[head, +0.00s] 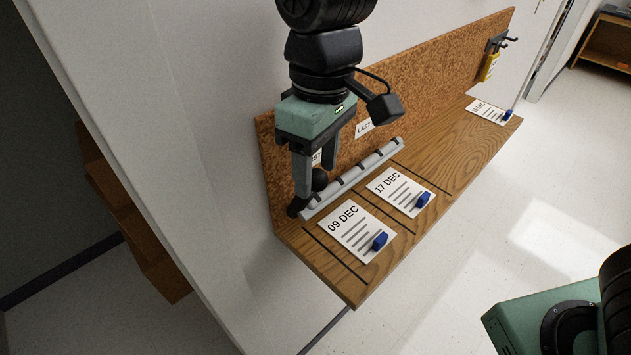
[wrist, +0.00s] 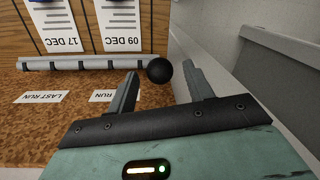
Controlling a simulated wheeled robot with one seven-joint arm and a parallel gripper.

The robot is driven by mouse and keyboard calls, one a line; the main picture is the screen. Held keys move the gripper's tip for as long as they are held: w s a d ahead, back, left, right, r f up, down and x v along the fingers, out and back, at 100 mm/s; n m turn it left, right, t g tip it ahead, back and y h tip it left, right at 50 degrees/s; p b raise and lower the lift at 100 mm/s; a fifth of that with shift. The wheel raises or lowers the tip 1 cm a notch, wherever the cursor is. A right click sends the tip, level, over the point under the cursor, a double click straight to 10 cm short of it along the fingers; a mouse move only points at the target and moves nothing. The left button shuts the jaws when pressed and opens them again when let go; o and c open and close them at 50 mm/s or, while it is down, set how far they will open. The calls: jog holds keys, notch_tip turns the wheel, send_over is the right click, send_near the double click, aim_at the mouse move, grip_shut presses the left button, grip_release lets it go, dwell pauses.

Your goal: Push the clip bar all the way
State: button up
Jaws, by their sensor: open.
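The clip bar (head: 352,178) is a long light-grey bar with dark clips, lying along the wooden shelf in front of the cork board. It also shows in the wrist view (wrist: 80,62). A black ball knob (wrist: 159,71) shows by the bar's near end; in the head view the knob (head: 319,180) is partly behind a finger. My gripper (head: 313,186) is open at that end, with its fingers pointing down. In the wrist view the knob appears between the two fingertips (wrist: 161,76). I cannot tell whether a finger touches the knob or bar.
The 09 DEC card (head: 349,232) and 17 DEC card (head: 395,189) lie on the shelf (head: 440,160) beside the bar, each with a blue piece. Another card (head: 487,111) lies at the far end. The cork board (head: 430,75) and white wall stand close behind. A yellow item (head: 489,67) hangs farther along.

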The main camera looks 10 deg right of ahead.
aim_at(316, 191)
jog(key=shift+s+a+f+p, duration=0.1)
jog(key=shift+f+p, duration=0.2)
jog(key=shift+f, duration=2.05)
jog(key=c, duration=0.9)
jog(key=shift+c, duration=0.2)
jog(key=shift+f, duration=0.1)
